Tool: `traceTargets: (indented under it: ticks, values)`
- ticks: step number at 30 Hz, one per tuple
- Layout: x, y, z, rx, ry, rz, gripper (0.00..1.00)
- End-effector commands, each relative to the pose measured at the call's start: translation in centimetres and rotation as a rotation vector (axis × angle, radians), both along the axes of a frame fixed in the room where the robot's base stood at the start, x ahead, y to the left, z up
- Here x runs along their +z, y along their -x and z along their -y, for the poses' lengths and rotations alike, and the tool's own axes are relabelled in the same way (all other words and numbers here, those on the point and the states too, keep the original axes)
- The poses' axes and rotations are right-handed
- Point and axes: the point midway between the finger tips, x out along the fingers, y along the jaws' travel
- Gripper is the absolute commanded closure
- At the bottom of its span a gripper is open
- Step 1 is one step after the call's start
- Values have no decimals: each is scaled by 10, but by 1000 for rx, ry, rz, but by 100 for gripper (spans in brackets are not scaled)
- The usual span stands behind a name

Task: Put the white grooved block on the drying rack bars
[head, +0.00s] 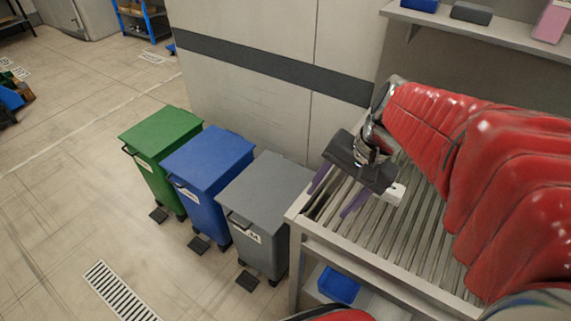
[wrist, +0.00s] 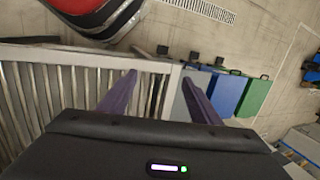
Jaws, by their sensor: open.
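The drying rack (head: 297,212) has a pale frame and a row of parallel metal bars, and it stands at the right in the head view. In the wrist view the rack (wrist: 172,110) fills the left side. My gripper (head: 338,193) is above the rack's left end, with its purple fingers spread apart and pointing down. In the wrist view my gripper (wrist: 165,85) is open, with nothing between the fingers.
A grey bin (head: 270,185), a blue bin (head: 208,160) and a green bin (head: 160,137) stand left of the rack. A blue tray (head: 338,285) is on the lower shelf. A wall shelf (head: 480,32) holds several items at top right. The floor at left is mostly clear.

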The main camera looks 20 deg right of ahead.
Motion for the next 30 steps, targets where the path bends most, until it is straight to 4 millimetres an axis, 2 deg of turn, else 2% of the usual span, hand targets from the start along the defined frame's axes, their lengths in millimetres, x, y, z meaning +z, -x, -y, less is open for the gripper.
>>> traceTargets:
  ticks: [1,9,18,22,30]
  values:
    - [4,3,-10,63,43,26,42]
    - [22,18,-44,378,267,175,42]
    - [41,32,-73,687,481,358,42]
    - [45,35,-78,748,526,400,42]
    - [45,35,-78,759,534,406,42]
